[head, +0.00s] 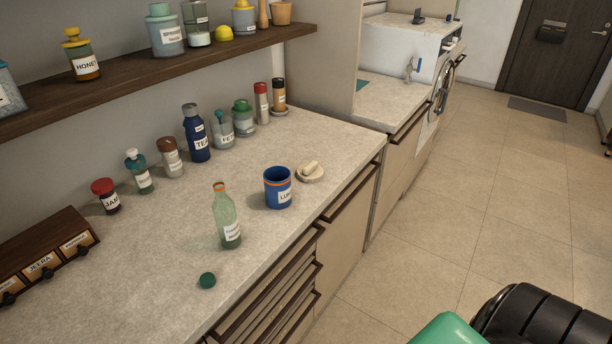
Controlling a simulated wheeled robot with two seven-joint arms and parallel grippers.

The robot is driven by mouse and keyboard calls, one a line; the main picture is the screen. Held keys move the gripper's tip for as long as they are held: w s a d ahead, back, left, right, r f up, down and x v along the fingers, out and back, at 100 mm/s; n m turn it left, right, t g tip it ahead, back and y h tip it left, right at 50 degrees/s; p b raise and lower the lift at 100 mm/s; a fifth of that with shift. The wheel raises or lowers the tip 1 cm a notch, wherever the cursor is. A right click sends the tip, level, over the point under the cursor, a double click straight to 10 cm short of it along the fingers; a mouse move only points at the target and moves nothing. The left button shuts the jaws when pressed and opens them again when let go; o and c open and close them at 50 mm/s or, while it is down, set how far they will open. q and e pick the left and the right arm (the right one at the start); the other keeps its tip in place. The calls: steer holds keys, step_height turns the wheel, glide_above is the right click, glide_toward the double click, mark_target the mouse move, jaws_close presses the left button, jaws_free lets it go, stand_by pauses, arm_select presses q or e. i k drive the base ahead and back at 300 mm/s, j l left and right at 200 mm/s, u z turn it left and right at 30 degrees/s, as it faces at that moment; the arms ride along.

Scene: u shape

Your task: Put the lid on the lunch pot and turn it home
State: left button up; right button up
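The lunch pot (278,190) is a blue cup-shaped pot with an orange-brown band near its open rim and a white label starting "LUN". It stands upright on the counter, right of the green glass bottle. A round cream lid (311,174) with a raised bar-shaped grip lies on the counter just behind and right of the pot, apart from it. Neither of my grippers is in the head view.
A green glass bottle (227,216) and a small green cap (207,281) are on the counter (160,265) nearby. Several labelled jars and bottles, including a dark blue TEA bottle (196,135), line the wall. A wooden shelf (150,75) hangs above. The counter's front edge is near the pot.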

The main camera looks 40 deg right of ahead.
mark_target(278, 188)
steer(key=i+l, duration=0.1)
steer(key=l, duration=0.3)
steer(key=i+l, duration=0.1)
steer(key=l, duration=0.25)
steer(key=i+l, duration=0.15)
steer(key=l, duration=0.25)
steer(key=i+l, duration=0.1)
steer(key=l, duration=0.25)
